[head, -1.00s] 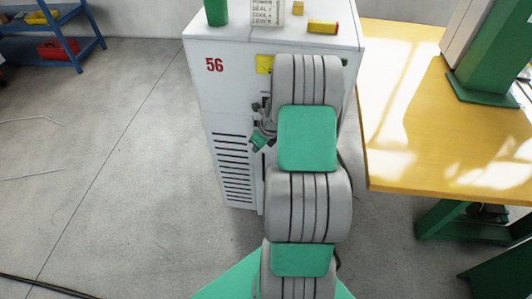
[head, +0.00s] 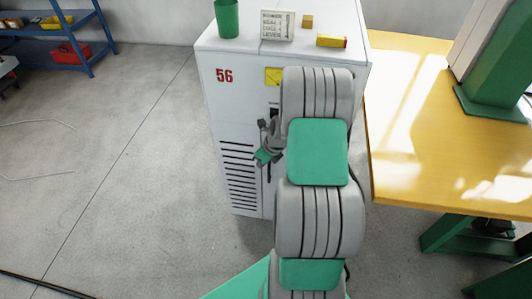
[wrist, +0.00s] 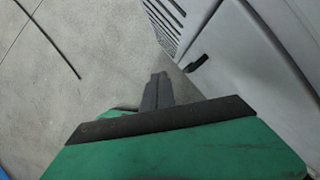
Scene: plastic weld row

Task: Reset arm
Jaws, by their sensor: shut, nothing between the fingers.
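My gripper (head: 262,125) shows in the head view at the left side of my grey and green arm, in front of the white cabinet marked 56 (head: 232,105). Its dark fingers also show in the wrist view (wrist: 157,90), close together and with nothing between them. The cabinet's side with its vents and a dark handle (wrist: 196,63) is at the upper right of the wrist view. My arm hides part of the cabinet's front. I cannot tell the exact gap between gripper and cabinet.
On the cabinet top stand a green cup (head: 228,18), a printed sign (head: 277,25), a small tan block (head: 307,21) and a yellow-red box (head: 331,41). A yellow table (head: 410,150) is at the right. A blue shelf (head: 75,35) stands far left. The left floor is open.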

